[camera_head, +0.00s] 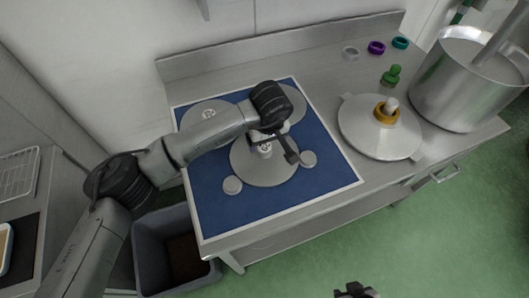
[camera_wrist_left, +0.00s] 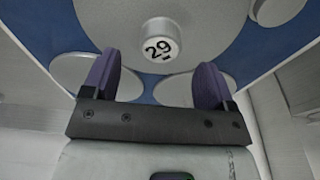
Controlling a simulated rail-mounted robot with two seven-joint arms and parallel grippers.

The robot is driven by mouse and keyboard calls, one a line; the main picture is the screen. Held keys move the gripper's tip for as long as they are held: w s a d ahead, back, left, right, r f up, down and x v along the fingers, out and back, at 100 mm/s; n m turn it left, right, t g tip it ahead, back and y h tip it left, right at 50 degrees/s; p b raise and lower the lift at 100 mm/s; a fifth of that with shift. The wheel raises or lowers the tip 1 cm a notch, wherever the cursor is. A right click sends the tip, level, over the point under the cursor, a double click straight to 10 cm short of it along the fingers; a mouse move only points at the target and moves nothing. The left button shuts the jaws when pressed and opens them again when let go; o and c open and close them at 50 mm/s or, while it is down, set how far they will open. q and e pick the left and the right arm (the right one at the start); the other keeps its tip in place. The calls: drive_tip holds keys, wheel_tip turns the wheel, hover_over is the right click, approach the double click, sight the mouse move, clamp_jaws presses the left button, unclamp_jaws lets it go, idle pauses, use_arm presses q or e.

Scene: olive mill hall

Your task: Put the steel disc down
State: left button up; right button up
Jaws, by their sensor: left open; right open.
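The steel disc (camera_head: 262,177) is large, round and grey, with a raised centre hub. It appears to lie flat on the blue mat (camera_head: 225,212), near the mat's middle. In the left wrist view, the disc (camera_wrist_left: 215,18) shows its hub (camera_wrist_left: 160,40) marked "29". My left gripper (camera_head: 274,143) is above the disc near the hub. In the left wrist view, its two purple fingers (camera_wrist_left: 156,82) are open and apart, with nothing between them, and the hub is beyond their tips. My right gripper (camera_head: 355,291) shows only in part at the bottom edge, away from the table.
Two other discs (camera_head: 204,109) (camera_head: 296,105) lie at the mat's back. A grey bin (camera_head: 150,253) stands below.

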sight(264, 147)
use_arm(q)
drive_tip(key=shift+w+a+f+b, duration=0.1)
drive_tip(key=shift+w+f+b, duration=0.1)
drive_tip(key=shift+f, duration=0.85)
drive_tip(key=shift+w+a+f+b, duration=0.1)
drive_tip(key=shift+w+f+b, duration=0.05)
drive_tip(key=shift+f, duration=0.9)
drive_tip(key=shift+c, duration=0.2)
drive_tip(key=c, duration=1.3)
drive_tip(key=shift+r, duration=0.1)
drive_tip(key=shift+r, duration=0.1)
